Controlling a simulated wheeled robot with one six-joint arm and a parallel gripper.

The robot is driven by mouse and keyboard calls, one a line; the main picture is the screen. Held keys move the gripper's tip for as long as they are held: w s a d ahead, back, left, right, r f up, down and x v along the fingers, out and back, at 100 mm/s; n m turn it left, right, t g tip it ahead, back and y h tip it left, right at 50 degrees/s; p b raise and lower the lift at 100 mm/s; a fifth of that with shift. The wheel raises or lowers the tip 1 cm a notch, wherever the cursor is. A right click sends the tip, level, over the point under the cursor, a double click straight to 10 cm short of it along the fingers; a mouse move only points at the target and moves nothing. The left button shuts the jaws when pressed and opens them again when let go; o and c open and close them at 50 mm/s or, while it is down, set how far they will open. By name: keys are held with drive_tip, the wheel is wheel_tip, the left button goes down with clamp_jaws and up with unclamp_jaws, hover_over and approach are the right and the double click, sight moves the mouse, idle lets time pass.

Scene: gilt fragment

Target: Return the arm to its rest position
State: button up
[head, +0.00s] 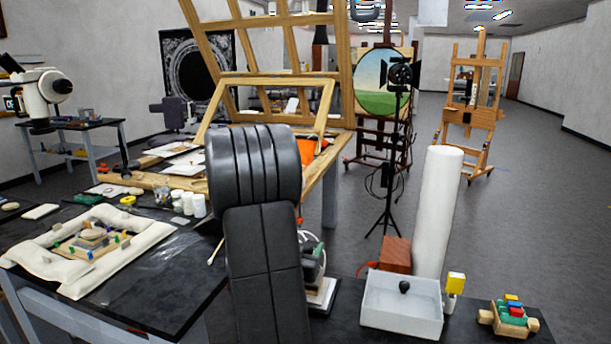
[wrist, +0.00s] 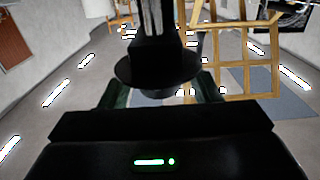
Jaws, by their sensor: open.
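My arm (head: 262,215) stands upright in the middle of the head view, its dark padded links in front of the worktables. My gripper (wrist: 160,93) shows in the wrist view as two dark green fingers set wide apart. It is open, with nothing visible held between them. A dark round part of mine covers much of the space between the fingers. In the head view I cannot clearly make out the gripper; the arm hides part of the area behind it.
A black table on the left holds a white padded frame (head: 140,255) with small pieces, and white jars (head: 190,204). A white tray (head: 402,318), white roll (head: 438,212) and colored block set (head: 508,318) stand at right. A wooden frame (head: 275,85) rises behind. Floor beyond is open.

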drive_tip(key=shift+r+m+g+h+p, duration=0.1)
drive_tip(key=shift+m+g+h+p, duration=0.2)
drive_tip(key=shift+m+h+p, duration=0.35)
drive_tip(key=shift+h, duration=0.35)
